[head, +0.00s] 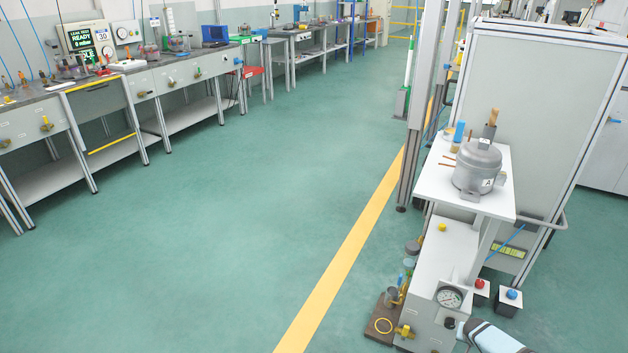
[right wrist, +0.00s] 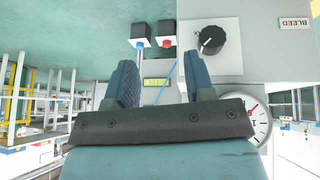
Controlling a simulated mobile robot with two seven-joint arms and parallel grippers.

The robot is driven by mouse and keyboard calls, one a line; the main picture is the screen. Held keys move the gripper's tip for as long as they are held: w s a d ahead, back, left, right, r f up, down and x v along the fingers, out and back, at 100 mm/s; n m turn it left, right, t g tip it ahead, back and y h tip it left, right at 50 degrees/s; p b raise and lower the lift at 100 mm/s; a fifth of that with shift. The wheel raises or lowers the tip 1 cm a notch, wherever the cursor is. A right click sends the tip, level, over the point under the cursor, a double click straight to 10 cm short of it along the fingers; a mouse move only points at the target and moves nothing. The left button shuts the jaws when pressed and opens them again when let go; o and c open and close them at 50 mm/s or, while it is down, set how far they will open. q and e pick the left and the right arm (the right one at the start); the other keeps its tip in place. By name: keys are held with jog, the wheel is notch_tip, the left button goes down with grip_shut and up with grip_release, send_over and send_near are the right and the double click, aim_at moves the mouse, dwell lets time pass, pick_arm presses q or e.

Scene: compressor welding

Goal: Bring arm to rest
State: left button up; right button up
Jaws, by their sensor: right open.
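My right gripper (right wrist: 163,82) shows in the right wrist view with its two blue fingers spread apart and nothing between them. In the head view, part of my right arm (head: 492,338) comes in at the bottom right, beside the grey gauge box (head: 421,318). A black knob (right wrist: 211,40) on the box face lies just beyond the right finger in the wrist view, apparently not held. The round pressure gauge (right wrist: 258,121) is partly covered by the gripper body. My left arm and gripper are not in view.
A white stand (head: 445,180) carries a grey compressor (head: 478,168). Red (head: 480,284) and blue (head: 512,295) buttons sit on boxes near the floor. A tall cabinet (head: 540,110) stands behind. Workbenches (head: 110,85) line the left wall. The green floor left of the yellow line (head: 345,250) is clear.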

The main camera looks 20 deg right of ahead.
jog(key=d+r, duration=0.4)
jog(key=d, duration=0.2)
jog(key=s+a+r+n+t+y, duration=0.1)
jog(key=a+r+n+t+y, duration=0.3)
jog(key=a, duration=0.8)
jog(key=s+a+r+n+t+h, duration=0.1)
jog(key=a+n, duration=0.6)
jog(key=a, duration=0.5)
jog(key=s+a+r+n+t+y, duration=0.1)
jog(key=s+a+r+n+y, duration=0.3)
jog(key=a+r, duration=0.55)
jog(key=s+a+r+n+t+y, duration=0.1)
jog(key=s+a+r+n+y, duration=0.15)
jog(key=s+a+r, duration=0.75)
jog(key=w+a+f+m+t, duration=0.1)
jog(key=w+a+m, duration=0.35)
jog(key=a, duration=0.95)
notch_tip(320, 180, up, 16)
jog(key=d+p, duration=0.1)
jog(key=p, duration=2.1)
jog(key=shift+s+r+h, duration=0.2)
jog(key=shift+s+h, duration=0.05)
jog(key=shift+h, duration=0.2)
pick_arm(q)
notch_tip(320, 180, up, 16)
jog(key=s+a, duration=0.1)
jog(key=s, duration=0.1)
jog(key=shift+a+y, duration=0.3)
pick_arm(e)
jog(key=shift+c, duration=0.6)
